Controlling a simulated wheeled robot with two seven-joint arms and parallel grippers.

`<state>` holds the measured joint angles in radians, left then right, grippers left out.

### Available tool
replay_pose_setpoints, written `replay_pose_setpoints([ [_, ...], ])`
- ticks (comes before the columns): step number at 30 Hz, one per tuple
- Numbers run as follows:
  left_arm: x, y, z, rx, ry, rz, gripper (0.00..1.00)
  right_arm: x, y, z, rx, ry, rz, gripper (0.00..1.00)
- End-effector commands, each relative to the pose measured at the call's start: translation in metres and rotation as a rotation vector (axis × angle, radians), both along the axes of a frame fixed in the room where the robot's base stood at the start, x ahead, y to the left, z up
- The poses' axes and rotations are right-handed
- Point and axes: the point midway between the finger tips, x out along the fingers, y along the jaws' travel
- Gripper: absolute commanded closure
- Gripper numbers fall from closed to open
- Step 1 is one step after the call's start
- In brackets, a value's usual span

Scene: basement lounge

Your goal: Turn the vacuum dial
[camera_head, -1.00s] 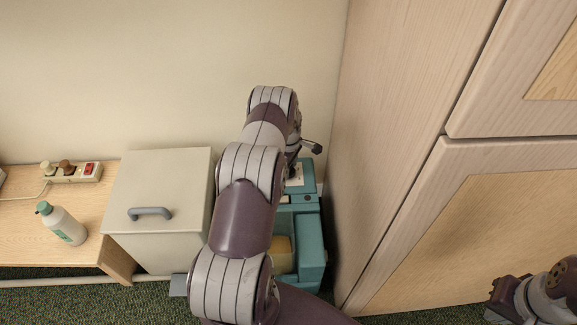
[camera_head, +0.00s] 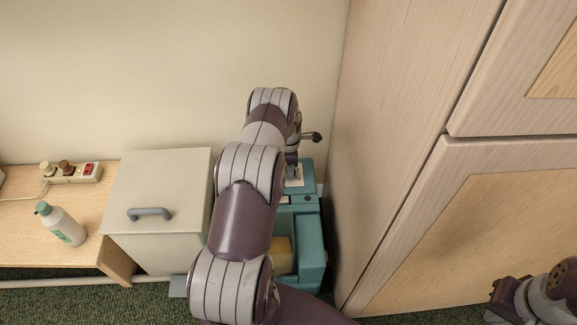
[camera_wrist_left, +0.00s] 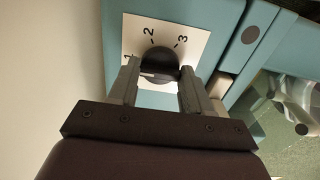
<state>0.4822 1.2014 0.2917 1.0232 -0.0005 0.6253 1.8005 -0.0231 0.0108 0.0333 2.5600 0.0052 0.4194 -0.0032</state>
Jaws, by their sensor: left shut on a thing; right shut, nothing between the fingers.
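The vacuum is a teal box-shaped machine (camera_head: 313,248) on the floor between the grey bin and the wooden cabinet. My left arm hides much of it in the head view. In the left wrist view its black round dial (camera_wrist_left: 160,62) sits on a white plate (camera_wrist_left: 133,36) marked 1, 2 and 3. My left gripper (camera_wrist_left: 160,76) is shut on the dial, with one finger at each side. A pale mark shows on the dial's lower left, but its exact setting is hard to tell. My right gripper (camera_head: 503,303) is shut and empty at the lower right, away from the vacuum.
A grey lidded bin (camera_head: 157,205) stands left of the vacuum. A low wooden table (camera_head: 22,225) holds a white bottle (camera_head: 62,225) and a power strip (camera_head: 72,174). The tall wooden cabinet (camera_head: 395,150) closely bounds the vacuum's right side, and the wall is behind.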

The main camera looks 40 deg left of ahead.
Motion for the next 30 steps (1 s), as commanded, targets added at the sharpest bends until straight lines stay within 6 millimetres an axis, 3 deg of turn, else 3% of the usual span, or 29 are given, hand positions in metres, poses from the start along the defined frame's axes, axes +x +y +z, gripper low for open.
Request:
replay_pose_setpoints([
  [11, 0.000, 0.000, 0.000, -0.001, -0.001, 0.006, 0.82, 0.000, 0.000, 0.000, 0.000, 0.000, 0.000, 1.00],
  [12, 0.000, 0.000, 0.000, -0.001, -0.001, 0.005, 0.42, 0.000, 0.000, 0.000, 0.000, 0.000, 0.000, 1.00],
  [14, 0.000, 0.000, 0.000, -0.001, -0.001, 0.005, 0.26, 0.000, 0.000, 0.000, 0.000, 0.000, 0.000, 1.00],
  [23, 0.000, 0.000, 0.003, 0.000, -0.001, 0.004, 0.26, 0.000, 0.000, 0.002, 0.000, 0.000, 0.000, 1.00],
  [26, 0.001, 0.000, 0.020, 0.001, -0.003, 0.004, 0.26, 0.000, 0.000, 0.009, 0.000, 0.000, 0.000, 1.00],
  [30, 0.001, 0.000, 0.059, 0.001, -0.003, 0.004, 0.26, 0.000, 0.000, 0.025, 0.000, 0.000, 0.000, 1.00],
])
